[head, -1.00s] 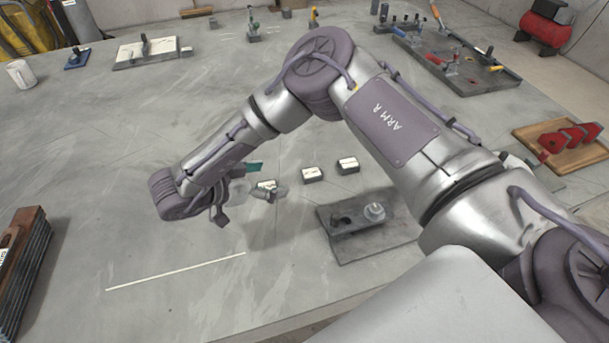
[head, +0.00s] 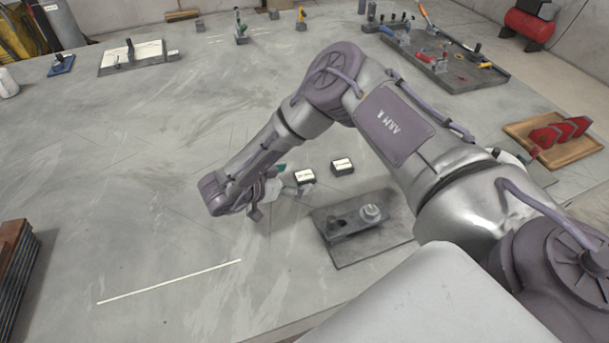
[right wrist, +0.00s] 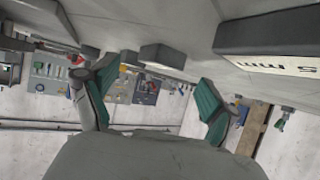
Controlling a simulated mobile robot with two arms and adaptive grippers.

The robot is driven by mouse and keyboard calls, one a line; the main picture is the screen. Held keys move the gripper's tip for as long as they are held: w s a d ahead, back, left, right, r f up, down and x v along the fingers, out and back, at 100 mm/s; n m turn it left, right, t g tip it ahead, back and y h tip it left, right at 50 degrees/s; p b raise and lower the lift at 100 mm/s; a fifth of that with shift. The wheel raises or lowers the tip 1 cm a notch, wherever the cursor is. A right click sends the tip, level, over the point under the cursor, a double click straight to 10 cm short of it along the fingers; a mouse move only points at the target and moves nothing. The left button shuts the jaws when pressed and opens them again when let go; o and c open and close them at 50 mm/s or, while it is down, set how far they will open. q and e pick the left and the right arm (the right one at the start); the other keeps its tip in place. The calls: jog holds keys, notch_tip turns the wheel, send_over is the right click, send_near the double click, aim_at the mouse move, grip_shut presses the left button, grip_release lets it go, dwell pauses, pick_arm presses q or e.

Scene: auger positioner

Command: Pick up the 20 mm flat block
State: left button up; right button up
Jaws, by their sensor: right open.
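In the head view two small dark blocks with white labels, one at left (head: 305,177) and one at right (head: 342,166), lie on the grey table. Their labels are too small to read, so I cannot tell which is the 20 mm flat block. My right gripper (head: 281,186) is low over the table just left of them, partly hidden by its wrist. In the right wrist view its green-padded fingers are open and empty. A grey block (right wrist: 162,57) shows beyond the gap. A nearer block (right wrist: 268,40), its label partly reading "5 mm", is at upper right. My left gripper is out of view.
A dark plate (head: 375,245) with a metal fixture stands right of the gripper, near the blocks. A dark tool tray (head: 450,70) and a wooden tray (head: 550,150) with red parts are farther right. The table left of the arm is mostly clear.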

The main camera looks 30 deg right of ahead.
aim_at(304, 175)
jog(key=x, duration=0.3)
jog(key=shift+d, duration=0.2)
jog(key=shift+c, duration=0.4)
grip_shut()
